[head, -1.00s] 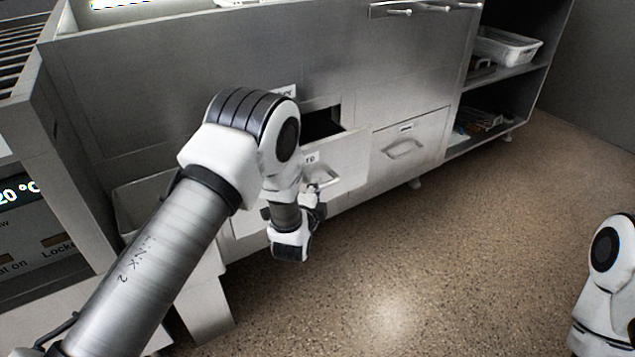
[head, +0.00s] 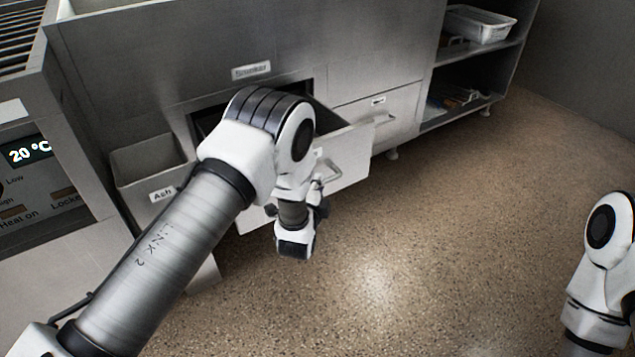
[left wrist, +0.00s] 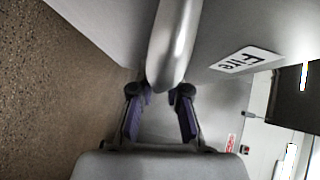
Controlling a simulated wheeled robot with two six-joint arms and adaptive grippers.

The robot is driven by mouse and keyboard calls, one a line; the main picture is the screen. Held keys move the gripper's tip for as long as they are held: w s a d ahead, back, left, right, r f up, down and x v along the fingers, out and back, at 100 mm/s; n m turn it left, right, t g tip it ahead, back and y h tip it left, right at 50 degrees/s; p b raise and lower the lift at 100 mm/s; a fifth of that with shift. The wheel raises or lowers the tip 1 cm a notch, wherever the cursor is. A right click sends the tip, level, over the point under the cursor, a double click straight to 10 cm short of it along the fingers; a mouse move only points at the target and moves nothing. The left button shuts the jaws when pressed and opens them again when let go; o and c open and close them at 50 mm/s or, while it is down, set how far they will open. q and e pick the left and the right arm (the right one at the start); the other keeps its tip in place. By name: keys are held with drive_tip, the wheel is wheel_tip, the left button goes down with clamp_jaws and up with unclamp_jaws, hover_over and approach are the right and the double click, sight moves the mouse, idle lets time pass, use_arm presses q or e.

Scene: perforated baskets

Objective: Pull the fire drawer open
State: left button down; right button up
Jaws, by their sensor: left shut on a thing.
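The fire drawer (head: 345,158) is a metal drawer low in the smoker cabinet, standing partly open behind my left arm in the head view. Its label reads "Fire" in the left wrist view (left wrist: 246,60). Its bar handle (left wrist: 172,45) runs between the fingers of my left gripper (left wrist: 160,98). The left gripper is shut on the handle; in the head view the arm hides most of the grip. The gripper's wrist hangs in front of the drawer face. My right arm shows at the right edge of the head view, with its gripper out of view.
An open ash drawer (head: 150,165) sticks out left of the fire drawer. A closed drawer (head: 385,115) with a handle is to the right. Open shelves hold a white basket (head: 478,24). The speckled floor (head: 430,230) in front is clear.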

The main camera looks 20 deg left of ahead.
use_arm(q)
drive_tip(key=c, duration=1.1)
unclamp_jaws()
drive_tip(key=shift+c, duration=0.2)
drive_tip(key=s+d+r, duration=0.1)
drive_tip(key=s, duration=1)
drive_tip(key=shift+s+d+r, duration=0.2)
drive_tip(key=shift+s+r, duration=0.1)
drive_tip(key=shift+s, duration=0.1)
